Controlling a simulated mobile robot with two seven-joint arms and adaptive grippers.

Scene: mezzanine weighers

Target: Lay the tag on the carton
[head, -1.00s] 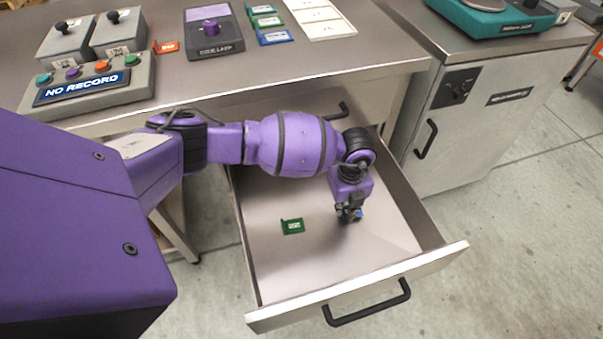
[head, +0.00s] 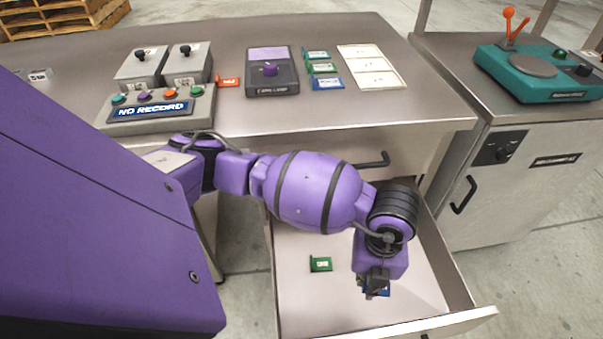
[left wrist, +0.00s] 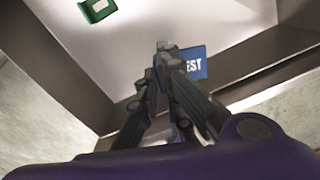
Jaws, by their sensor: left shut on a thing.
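My left gripper (head: 377,282) hangs over the open drawer. It is shut on a blue tag (head: 384,292), which is mostly hidden behind the fingers in the head view. In the left wrist view the tag (left wrist: 194,63) sticks out to the right of the fingertips (left wrist: 165,55), with white letters ending in "EST". A green tag (head: 321,264) lies on the drawer floor to the left of the gripper; it also shows in the left wrist view (left wrist: 97,10). I cannot make out a carton for certain. My right gripper is out of view.
The drawer (head: 300,300) stands open below the steel table (head: 250,118). A teal weigher (head: 535,70) stands on the right cabinet.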

